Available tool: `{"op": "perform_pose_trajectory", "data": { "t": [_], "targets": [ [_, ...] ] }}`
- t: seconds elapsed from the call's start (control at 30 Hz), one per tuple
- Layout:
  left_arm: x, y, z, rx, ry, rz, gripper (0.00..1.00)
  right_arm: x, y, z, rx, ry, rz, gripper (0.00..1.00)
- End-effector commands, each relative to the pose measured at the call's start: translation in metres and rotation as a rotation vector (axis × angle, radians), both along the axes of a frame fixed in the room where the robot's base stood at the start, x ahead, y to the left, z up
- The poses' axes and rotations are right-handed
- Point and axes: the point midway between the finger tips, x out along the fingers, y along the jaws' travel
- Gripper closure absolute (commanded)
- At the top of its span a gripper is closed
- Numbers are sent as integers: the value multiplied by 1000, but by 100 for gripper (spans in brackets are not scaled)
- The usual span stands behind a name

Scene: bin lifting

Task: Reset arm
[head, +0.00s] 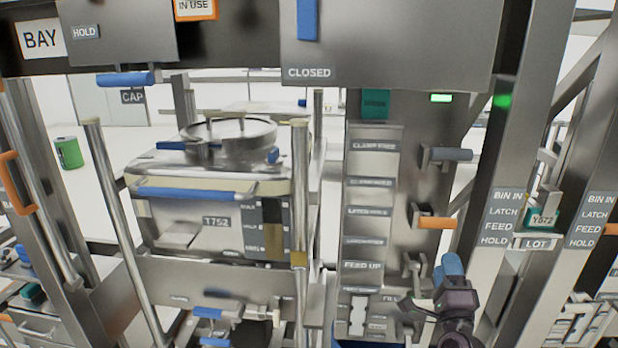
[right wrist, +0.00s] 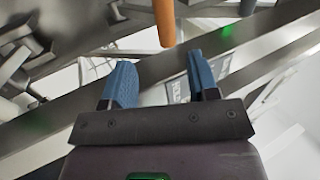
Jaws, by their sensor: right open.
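My right gripper (head: 449,268) is at the lower right of the head view, in front of the grey panel beside the bin station. Its two blue fingertips point up and away. In the right wrist view the gripper (right wrist: 160,85) shows its fingers spread apart with nothing between them. An orange-tipped handle (head: 434,222) sits just above it in the head view. An orange rod (right wrist: 165,22) shows beyond the fingertips in the wrist view, apart from them. My left gripper is not in view.
A steel bin marked T752 (head: 216,222) stands between upright posts at centre left. A panel of labelled slots (head: 372,210) and a grey handle (head: 450,154) are near my right gripper. A slanted post (head: 503,190) rises to its right. A green canister (head: 69,153) stands far left.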

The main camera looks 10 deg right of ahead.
Motion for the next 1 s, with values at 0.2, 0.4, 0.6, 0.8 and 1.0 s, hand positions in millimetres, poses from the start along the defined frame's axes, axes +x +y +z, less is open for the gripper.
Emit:
{"op": "perform_pose_trajectory", "data": {
  "t": [0.2, 0.4, 0.6, 0.8, 1.0],
  "targets": [
    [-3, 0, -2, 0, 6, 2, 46, 8, 22, -6, -336, 140, -24, 46],
    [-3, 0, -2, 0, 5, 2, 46, -5, 58, -35, -810, 321, -28, 46],
    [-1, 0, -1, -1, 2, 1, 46, -58, 78, -104, -1266, 552, 10, 46],
    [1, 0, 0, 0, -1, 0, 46, -141, 86, -175, -1568, 770, 104, 46],
    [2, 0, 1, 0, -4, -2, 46, -214, 90, -217, -1603, 893, 194, 46]
  ]
}}
